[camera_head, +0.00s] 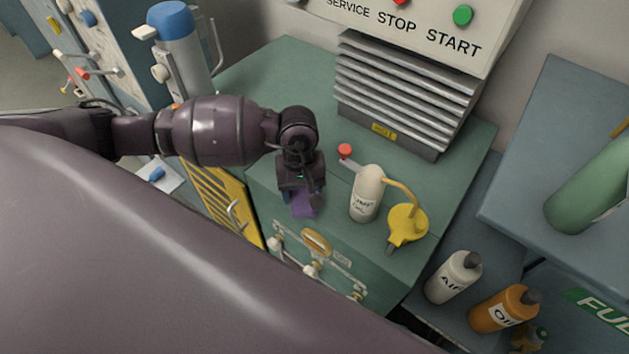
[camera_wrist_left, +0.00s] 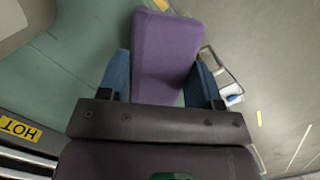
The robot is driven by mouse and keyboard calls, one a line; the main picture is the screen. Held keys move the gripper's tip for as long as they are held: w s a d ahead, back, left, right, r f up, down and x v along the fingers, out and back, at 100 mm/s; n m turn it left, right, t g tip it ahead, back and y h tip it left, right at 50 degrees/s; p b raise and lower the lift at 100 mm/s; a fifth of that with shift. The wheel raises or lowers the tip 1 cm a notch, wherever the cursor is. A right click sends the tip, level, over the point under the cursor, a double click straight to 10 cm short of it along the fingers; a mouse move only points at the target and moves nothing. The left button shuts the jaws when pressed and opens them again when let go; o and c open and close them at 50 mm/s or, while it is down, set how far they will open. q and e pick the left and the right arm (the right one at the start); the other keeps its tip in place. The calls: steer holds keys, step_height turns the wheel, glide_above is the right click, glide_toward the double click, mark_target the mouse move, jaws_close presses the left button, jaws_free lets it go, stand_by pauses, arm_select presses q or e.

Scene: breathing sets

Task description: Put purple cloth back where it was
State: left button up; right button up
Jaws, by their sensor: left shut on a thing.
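The purple cloth (camera_head: 304,205) is in my left gripper (camera_head: 301,194), near the front edge of the green cabinet top (camera_head: 290,75). In the left wrist view the cloth (camera_wrist_left: 166,50) stands out between the two blue fingers of the left gripper (camera_wrist_left: 163,80). The fingers are shut on it. I cannot tell whether the cloth touches the cabinet top. My right gripper is not in view.
A cream bottle (camera_head: 367,193) and a yellow funnel-like piece (camera_head: 407,225) stand right of the gripper. A finned grey block (camera_head: 400,95) is behind. White (camera_head: 453,278) and orange bottles (camera_head: 503,309) stand lower right. The back left cabinet top is clear.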

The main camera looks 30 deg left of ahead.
arm_select(q)
steer(key=shift+w, duration=0.6)
steer(key=w, duration=0.3)
steer(key=shift+w+d, duration=0.1)
steer(key=shift+d, duration=0.2)
steer(key=shift+f, duration=0.75)
steer(key=shift+f, duration=0.1)
steer(key=shift+f, duration=0.15)
steer(key=o, duration=0.9)
steer(key=shift+o, duration=0.3)
